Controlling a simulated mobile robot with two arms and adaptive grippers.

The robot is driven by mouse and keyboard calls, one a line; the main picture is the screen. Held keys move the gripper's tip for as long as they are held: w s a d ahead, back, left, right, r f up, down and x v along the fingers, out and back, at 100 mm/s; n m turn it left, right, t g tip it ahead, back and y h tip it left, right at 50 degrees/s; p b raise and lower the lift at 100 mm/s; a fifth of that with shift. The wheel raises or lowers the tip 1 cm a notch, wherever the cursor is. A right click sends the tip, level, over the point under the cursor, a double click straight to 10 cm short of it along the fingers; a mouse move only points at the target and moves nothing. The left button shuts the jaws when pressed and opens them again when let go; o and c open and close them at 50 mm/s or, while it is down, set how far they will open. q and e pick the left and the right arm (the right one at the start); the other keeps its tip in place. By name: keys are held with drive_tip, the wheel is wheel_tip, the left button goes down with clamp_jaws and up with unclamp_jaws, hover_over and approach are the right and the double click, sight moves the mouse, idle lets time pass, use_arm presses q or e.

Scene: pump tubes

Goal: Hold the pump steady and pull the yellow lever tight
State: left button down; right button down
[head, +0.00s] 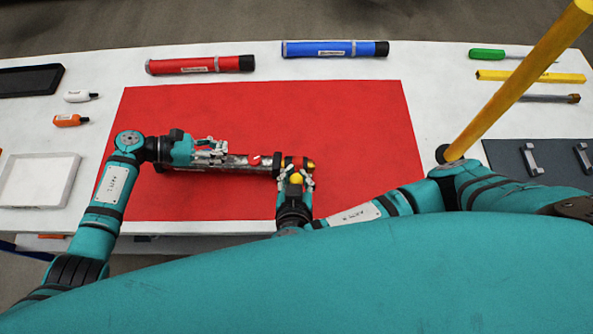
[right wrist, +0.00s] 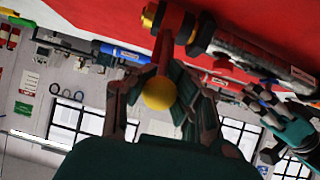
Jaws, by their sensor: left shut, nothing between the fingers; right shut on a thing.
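The pump (head: 238,164) lies across the red mat, with a grey body and dark and yellow parts at its right end. Its lever, a red arm with a yellow ball knob (head: 296,179), shows in the right wrist view (right wrist: 160,93) between my right gripper's fingers. My right gripper (head: 297,183) is shut on the lever at the pump's right end. My left gripper (head: 222,150) is shut with nothing between its fingers, at the upper side of the pump's body. I cannot tell if it touches the pump. The pump's left part is partly hidden by my left arm.
A red tube (head: 200,65) and a blue tube (head: 335,49) lie behind the red mat (head: 370,140). A white tray (head: 38,182) and small bottles are at the left. A yellow pole (head: 520,75) rises at the right. The mat's right part is clear.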

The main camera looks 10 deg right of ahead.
use_arm(q)
drive_tip(key=shift+w, duration=0.1)
use_arm(e)
drive_tip(key=shift+d, duration=0.1)
drive_tip(key=shift+w+r, duration=0.1)
drive_tip(key=shift+r, duration=0.35)
drive_tip(key=c, duration=0.7)
unclamp_jaws()
drive_tip(key=v, duration=0.7)
